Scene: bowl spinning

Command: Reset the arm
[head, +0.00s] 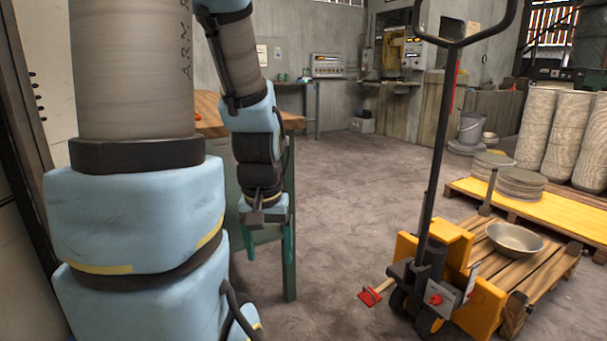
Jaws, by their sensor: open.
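My arm hangs down on the left of the head view, in front of a wooden-topped table. My gripper (267,240) points downward, with its two green fingers apart and nothing visible between them. It is in front of the table's green legs as seen from here. A metal bowl (514,240) sits on the wooden deck of a yellow pallet jack at the right, well away from my gripper.
The pallet jack (437,275) with its tall dark handle stands at the right. The wooden table (207,112) is behind my arm. A yellow pallet (530,203) holds round discs and tall cylinders. A grey bucket (470,128) stands farther back. The middle floor is clear.

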